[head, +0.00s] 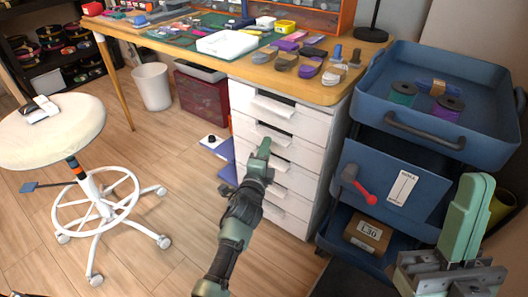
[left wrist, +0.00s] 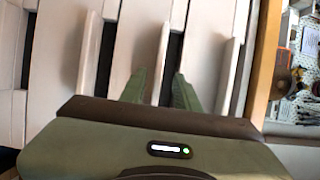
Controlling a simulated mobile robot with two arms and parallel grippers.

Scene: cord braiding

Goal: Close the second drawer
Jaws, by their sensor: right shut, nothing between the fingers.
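A white drawer cabinet (head: 307,162) stands under the right end of the wooden desk. Its second drawer (head: 300,151) has a pale pull lip (head: 262,135); I cannot tell how far this drawer stands out. My left gripper (head: 264,147) is at the cabinet front, just below that lip in the head view. In the left wrist view its two green fingers (left wrist: 160,85) are apart, with a pale lip (left wrist: 162,58) in line with the gap. Contact is not clear. My right gripper (head: 478,190) is shut and empty at the lower right, away from the cabinet.
A blue cart (head: 440,150) with spools in its top tray stands close right of the cabinet. A round stool (head: 52,132) is at left. The desk (head: 330,92) overhangs the cabinet.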

